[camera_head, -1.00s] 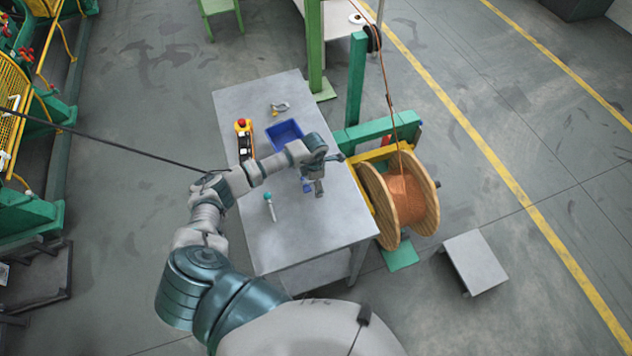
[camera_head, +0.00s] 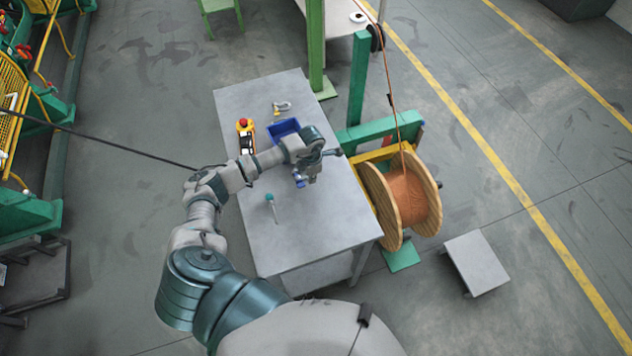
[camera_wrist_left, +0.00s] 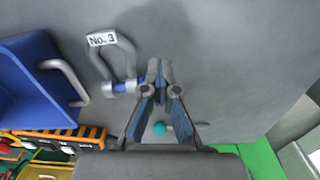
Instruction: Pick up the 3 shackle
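The No. 3 shackle (camera_wrist_left: 128,58) shows in the left wrist view as a grey metal bow with a white "No. 3" label and a blue pin. In the head view its blue part (camera_head: 299,180) shows just left of my left gripper's fingers. My left gripper (camera_head: 311,178) is over the middle of the grey table. In the left wrist view its fingers (camera_wrist_left: 159,82) are closed in at the pin's end, and the shackle's bow sticks out to the left. The fingers hide the gripped end. My right gripper is not in view.
The grey table (camera_head: 320,225) also holds a blue bin (camera_head: 283,127), a shackle with a yellow part (camera_head: 282,108), a control box with a red button (camera_head: 245,137) and a teal-ended tool (camera_head: 271,205). A copper wire spool (camera_head: 408,198) stands right of the table.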

